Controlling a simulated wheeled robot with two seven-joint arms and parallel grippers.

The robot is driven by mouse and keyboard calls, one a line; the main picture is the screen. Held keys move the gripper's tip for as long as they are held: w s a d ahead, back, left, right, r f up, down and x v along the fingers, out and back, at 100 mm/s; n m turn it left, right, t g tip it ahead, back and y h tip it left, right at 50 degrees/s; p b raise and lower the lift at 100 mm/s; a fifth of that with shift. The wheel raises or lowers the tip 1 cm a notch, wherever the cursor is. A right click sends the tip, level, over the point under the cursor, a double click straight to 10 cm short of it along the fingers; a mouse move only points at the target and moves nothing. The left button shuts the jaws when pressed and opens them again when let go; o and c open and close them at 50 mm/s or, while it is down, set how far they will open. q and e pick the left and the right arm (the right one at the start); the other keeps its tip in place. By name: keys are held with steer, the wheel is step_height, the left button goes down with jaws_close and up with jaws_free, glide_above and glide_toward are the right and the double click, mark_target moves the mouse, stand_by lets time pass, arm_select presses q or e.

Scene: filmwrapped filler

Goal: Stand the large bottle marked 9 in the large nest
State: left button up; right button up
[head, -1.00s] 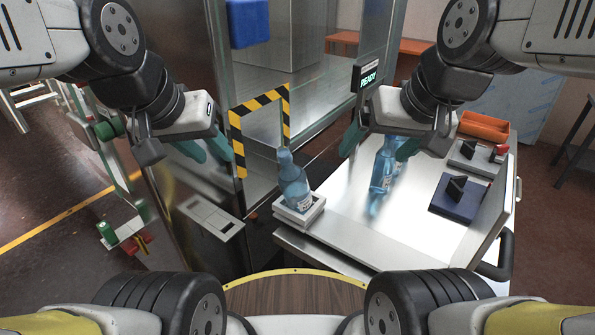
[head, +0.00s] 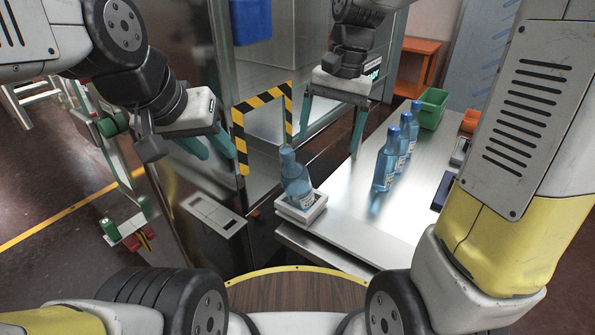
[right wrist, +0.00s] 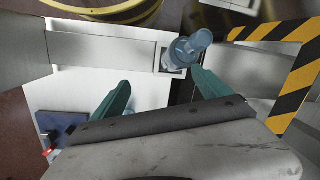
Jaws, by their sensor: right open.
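A blue bottle (head: 297,183) stands in a white square nest (head: 288,212) at the table's near left corner. It leans a little left in the head view; I cannot tell how deep it sits. Several similar blue bottles (head: 384,168) stand in a row on the table. No number is readable. My right gripper (head: 331,138) is open and empty, behind and above the nested bottle. In the right wrist view the bottle (right wrist: 180,54) and nest (right wrist: 164,62) lie beyond the fingertips, near the right finger. My left gripper (head: 217,157) is open and empty, left of the striped frame.
A black-and-yellow striped frame (head: 240,145) borders the machine opening left of the nest. A green bin (head: 432,108) and an orange bin (head: 469,121) are at the table's far right. The steel tabletop (head: 345,205) is clear between the nest and the bottle row.

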mark_target(297, 181)
steer(key=w+a+f+g, duration=0.1)
steer(key=f, duration=0.1)
steer(key=w+a+f+m+g, duration=0.1)
steer(key=w+a+f, duration=0.1)
steer(key=w+a+f+m+g, duration=0.1)
steer(key=a+f, duration=0.1)
steer(key=f, duration=0.1)
steer(key=shift+w+a+g, duration=0.25)
steer(key=shift+g, duration=0.05)
steer(key=shift+a+f, duration=0.15)
steer(key=shift+f, duration=0.1)
steer(key=x, duration=0.7)
steer(key=shift+s+f, duration=0.2)
steer(key=shift+s, duration=0.1)
steer(key=shift+c, duration=0.5)
jaws_close()
